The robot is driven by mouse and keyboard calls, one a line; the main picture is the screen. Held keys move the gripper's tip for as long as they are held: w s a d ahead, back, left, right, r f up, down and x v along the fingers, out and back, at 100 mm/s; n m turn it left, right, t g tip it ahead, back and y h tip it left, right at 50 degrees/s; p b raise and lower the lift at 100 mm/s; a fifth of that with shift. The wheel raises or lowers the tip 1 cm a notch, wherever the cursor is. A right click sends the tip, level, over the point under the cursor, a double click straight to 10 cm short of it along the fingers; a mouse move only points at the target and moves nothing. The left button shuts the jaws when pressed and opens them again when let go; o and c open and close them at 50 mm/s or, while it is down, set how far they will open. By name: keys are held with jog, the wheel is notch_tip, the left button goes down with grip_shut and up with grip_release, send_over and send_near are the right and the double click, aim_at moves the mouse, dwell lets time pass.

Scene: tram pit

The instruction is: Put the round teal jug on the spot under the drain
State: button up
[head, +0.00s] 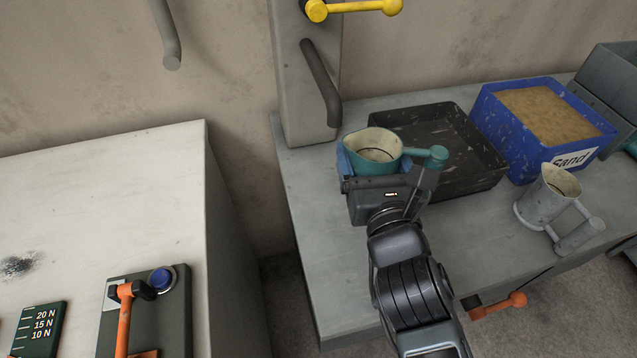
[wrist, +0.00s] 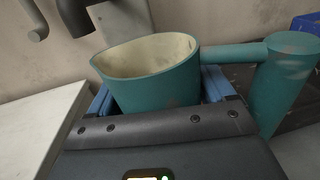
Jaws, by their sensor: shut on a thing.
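The round teal jug (head: 372,152) has a cream inside and a teal handle that sticks out to the right. My gripper (head: 370,170) is shut on it, with blue fingers on both sides of its body. In the wrist view the jug (wrist: 155,80) sits upright between the fingers of my gripper (wrist: 160,100). The drain is probably the dark grey bent pipe (head: 322,85) on the grey column, just behind and left of the jug. The spot under it is not clearly visible. I cannot tell whether the jug touches the bench.
The grey bench (head: 310,240) holds a black tray (head: 480,185), a blue sand bin (head: 555,165) and a grey jug (head: 545,200). A yellow lever (head: 355,8) is above. A pale cabinet (head: 100,210) stands left, across a gap. The bench's front left is clear.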

jog(key=shift+w+a+f+b, duration=0.4)
jog(key=shift+a+f+b, duration=0.55)
jog(key=shift+a+f, duration=0.6)
jog(key=shift+w+a+f+b, duration=0.35)
jog(key=shift+a+f+b, duration=0.6)
jog(key=shift+a+f, duration=0.65)
jog(key=shift+w+a+f+b, duration=0.4)
jog(key=shift+a+f+b, duration=0.55)
jog(key=shift+a+f, duration=0.6)
jog(key=shift+d+f, duration=0.15)
jog(key=shift+f, duration=0.05)
jog(key=shift+f, duration=0.1)
jog(key=o, duration=1)
